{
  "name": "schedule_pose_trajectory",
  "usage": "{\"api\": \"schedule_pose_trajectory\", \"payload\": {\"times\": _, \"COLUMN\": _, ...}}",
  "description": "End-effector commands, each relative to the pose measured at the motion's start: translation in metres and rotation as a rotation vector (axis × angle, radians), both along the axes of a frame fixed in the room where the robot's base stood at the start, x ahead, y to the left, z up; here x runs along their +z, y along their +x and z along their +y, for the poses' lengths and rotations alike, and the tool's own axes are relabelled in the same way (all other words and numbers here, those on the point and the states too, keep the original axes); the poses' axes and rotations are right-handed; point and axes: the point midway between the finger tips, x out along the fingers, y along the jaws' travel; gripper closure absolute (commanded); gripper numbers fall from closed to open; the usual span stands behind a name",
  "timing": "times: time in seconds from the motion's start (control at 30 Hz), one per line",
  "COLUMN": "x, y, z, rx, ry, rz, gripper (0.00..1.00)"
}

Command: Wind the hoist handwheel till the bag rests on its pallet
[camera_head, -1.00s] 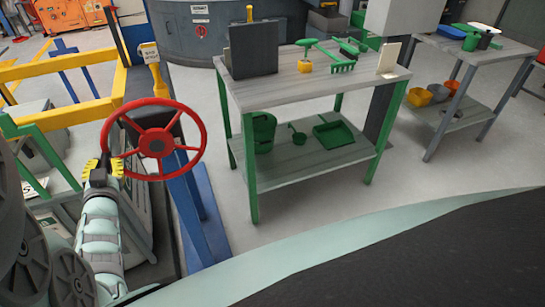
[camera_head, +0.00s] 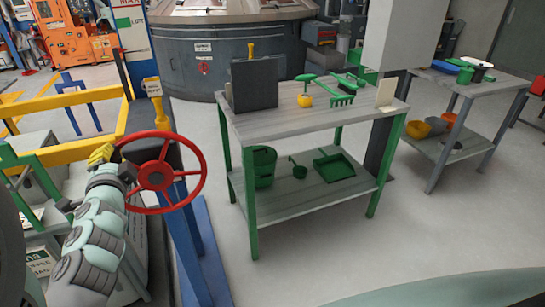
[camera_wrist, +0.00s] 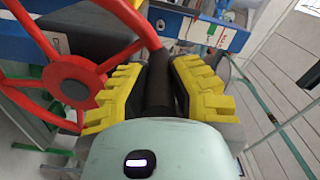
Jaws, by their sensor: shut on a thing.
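The red hoist handwheel (camera_head: 201,172) stands upright on a post left of the middle in the head view. My gripper (camera_head: 110,160) is at its upper left edge. In the wrist view the yellow-padded fingers of my gripper (camera_wrist: 157,88) are shut around the wheel's black handle (camera_wrist: 158,97), which meets the red rim (camera_wrist: 137,20). The wheel's dark hub (camera_wrist: 74,90) shows left of the fingers. I cannot clearly make out the bag or its pallet; my arm and the frame cover much of the lower left.
A green-legged workbench (camera_head: 235,118) stands right of the wheel, carrying a dark box (camera_head: 254,85) and green tools. A second table (camera_head: 452,75) is farther right. Yellow rails (camera_head: 62,101) run left of the wheel, and a blue post (camera_head: 188,235) stands below it. Floor in front is clear.

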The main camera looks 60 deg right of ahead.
Motion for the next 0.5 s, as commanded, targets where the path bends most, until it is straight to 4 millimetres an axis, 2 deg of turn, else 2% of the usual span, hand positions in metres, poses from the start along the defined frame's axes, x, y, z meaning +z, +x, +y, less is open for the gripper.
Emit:
{"api": "schedule_pose_trajectory", "payload": {"times": 0.03, "x": 0.005, "y": -0.006, "z": -0.010, "rx": -0.019, "ry": 0.035, "rz": -0.036, "gripper": 1.00}}
{"api": "schedule_pose_trajectory", "payload": {"times": 0.5, "x": 0.019, "y": -0.031, "z": -0.046, "rx": -0.014, "ry": 0.349, "rz": -0.249, "gripper": 1.00}}
